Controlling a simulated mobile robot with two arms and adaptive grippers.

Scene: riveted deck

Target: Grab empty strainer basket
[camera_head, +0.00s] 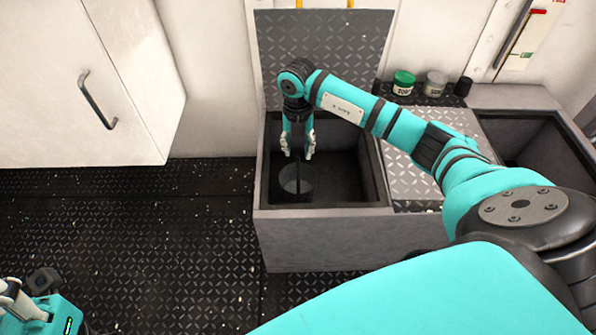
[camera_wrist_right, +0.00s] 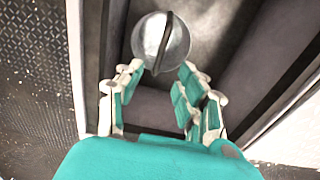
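The strainer basket (camera_head: 297,179) is a small grey round basket with a dark upright handle bar across it. It sits low inside the left open bin (camera_head: 262,180). In the right wrist view the basket (camera_wrist_right: 150,45) shows from above, beyond my fingertips, and looks empty. My right gripper (camera_head: 298,150) points down into the bin above the basket. In the right wrist view the right gripper (camera_wrist_right: 157,78) has its fingers apart, with the handle bar between and beyond them; I see no contact. My left gripper (camera_head: 20,300) is partly visible at the bottom left, and its fingers are unclear.
The bin's lid (camera_head: 325,50) stands raised behind it. A closed tread-plate lid (camera_head: 415,165) and another open bin (camera_head: 540,150) lie to the right. Jars (camera_head: 403,83) stand on the back ledge. A white cabinet (camera_head: 70,90) is at left; the floor below is clear.

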